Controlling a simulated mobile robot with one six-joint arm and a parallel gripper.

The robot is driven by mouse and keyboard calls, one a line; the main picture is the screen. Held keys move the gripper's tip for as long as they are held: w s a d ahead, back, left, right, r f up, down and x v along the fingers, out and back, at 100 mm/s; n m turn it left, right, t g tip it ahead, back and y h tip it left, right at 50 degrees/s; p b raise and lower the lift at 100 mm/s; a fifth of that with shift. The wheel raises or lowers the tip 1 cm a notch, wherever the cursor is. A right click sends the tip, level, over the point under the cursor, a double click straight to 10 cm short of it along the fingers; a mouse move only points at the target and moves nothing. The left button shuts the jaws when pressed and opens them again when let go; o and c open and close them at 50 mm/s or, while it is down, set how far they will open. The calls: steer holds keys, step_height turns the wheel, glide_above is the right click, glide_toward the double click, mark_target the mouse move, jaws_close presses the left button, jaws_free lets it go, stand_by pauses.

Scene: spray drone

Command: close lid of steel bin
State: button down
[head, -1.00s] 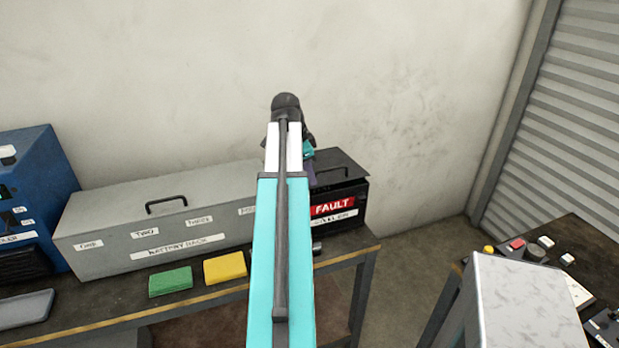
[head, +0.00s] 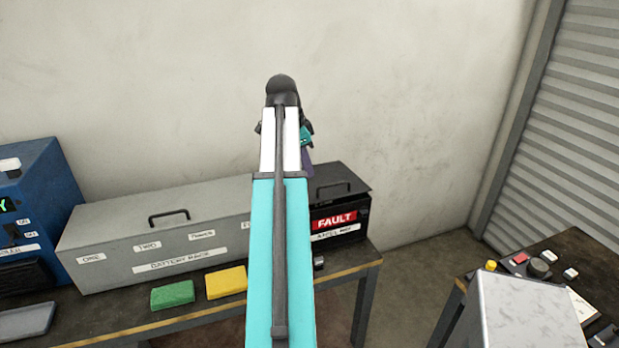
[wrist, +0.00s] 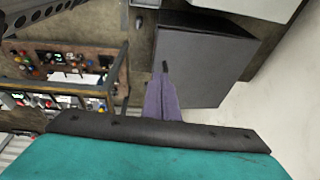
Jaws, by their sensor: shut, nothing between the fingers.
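The bin appears to be the black box with a red FAULT label (head: 335,219) at the right end of the bench, partly behind my arm. Its dark lid (head: 343,190), with a small handle, lies over the top. I cannot tell whether it is fully down. My gripper (head: 306,158) is mostly hidden behind my arm in the head view, above the box's left side. In the wrist view its purple fingers (wrist: 163,84) are together and empty. They overlap the left edge of a dark grey flat-topped box (wrist: 203,62), likely the same bin. Contact cannot be told.
A long grey battery rack (head: 150,232) with a handle stands left of the bin, beside a blue unit (head: 38,205). A green block (head: 172,295) and a yellow block (head: 226,282) lie in front. A control table (head: 585,265) and metal box (head: 525,310) are at right.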

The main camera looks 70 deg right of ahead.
steer(key=shift+b+v, duration=0.55)
steer(key=shift+v, duration=1.85)
steer(key=c, duration=1.9)
jaws_free()
steer(key=shift+o, duration=0.3)
steer(key=shift+d+r, duration=0.1)
steer(key=shift+d, duration=0.15)
steer(key=s+d+f+m+g+h+b, duration=0.1)
steer(key=s+d+m+g+h+b, duration=0.3)
steer(key=s+g, duration=0.5)
steer(key=w+a+f+n+g+h+b, duration=0.1)
steer(key=w+a+f+h+b, duration=0.1)
steer(key=w+f, duration=0.4)
steer(key=w+a+f+n+g+h+b, duration=0.1)
steer(key=w+a+f+n+h+b, duration=0.1)
steer(key=w+f, duration=0.4)
steer(key=shift+w+a+f+g+h+b, duration=0.45)
steer(key=shift+f+b, duration=0.3)
steer(key=shift+b, duration=0.35)
